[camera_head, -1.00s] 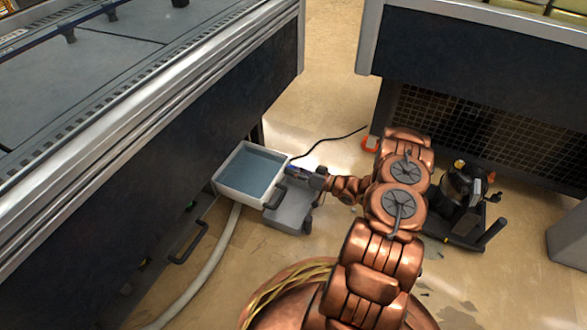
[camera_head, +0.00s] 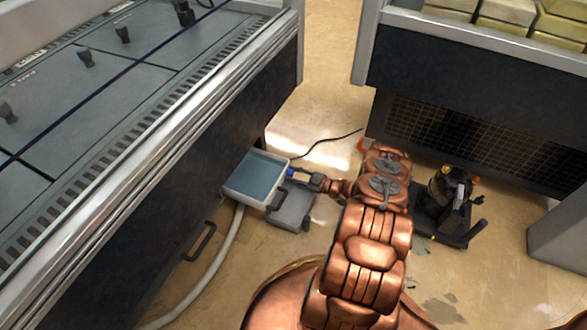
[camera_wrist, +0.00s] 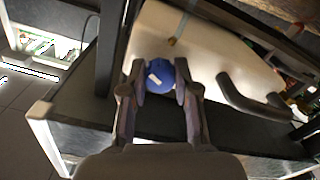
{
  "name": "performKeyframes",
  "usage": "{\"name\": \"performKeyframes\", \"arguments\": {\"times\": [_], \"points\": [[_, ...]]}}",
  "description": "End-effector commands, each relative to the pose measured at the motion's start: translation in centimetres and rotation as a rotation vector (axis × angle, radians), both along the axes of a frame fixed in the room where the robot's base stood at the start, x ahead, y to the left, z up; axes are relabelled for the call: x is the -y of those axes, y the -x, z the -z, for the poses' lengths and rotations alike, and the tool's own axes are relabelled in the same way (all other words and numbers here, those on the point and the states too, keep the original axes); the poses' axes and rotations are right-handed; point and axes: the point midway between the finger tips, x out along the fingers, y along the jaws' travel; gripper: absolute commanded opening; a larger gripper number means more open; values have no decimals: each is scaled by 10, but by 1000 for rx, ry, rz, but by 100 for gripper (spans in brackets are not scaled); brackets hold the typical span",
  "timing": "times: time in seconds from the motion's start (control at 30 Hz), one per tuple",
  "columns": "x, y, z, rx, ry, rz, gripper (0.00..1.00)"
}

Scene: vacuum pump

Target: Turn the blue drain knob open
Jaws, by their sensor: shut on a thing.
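The blue drain knob (camera_wrist: 160,75) sits between the two fingers of my gripper (camera_wrist: 158,92) in the wrist view, with a finger against each side. A pale mark shows on its face. In the head view the knob (camera_head: 291,173) is a small blue spot at the right side of a white tank (camera_head: 228,191) with a blue-grey top. My gripper (camera_head: 312,181) reaches it from the right, and my arm hides part of the floor there. The far side of the knob is hidden.
A grey base (camera_head: 293,208) with a dark handle stands beside the tank. A pale hose (camera_head: 222,252) runs along the floor. A black pump-like machine (camera_head: 447,205) stands to the right of my arm. Dark-sided counters border the floor left and right.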

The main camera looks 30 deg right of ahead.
Motion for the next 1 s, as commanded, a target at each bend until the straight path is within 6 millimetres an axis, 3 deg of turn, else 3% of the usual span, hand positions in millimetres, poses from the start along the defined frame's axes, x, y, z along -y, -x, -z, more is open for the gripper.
{"name": "performKeyframes", "arguments": {"times": [0.5, 1.0], "points": [[0, -1, 0, 205, 341, -2, 0], [0, -1, -1, 266, 440, -1, 0]]}}
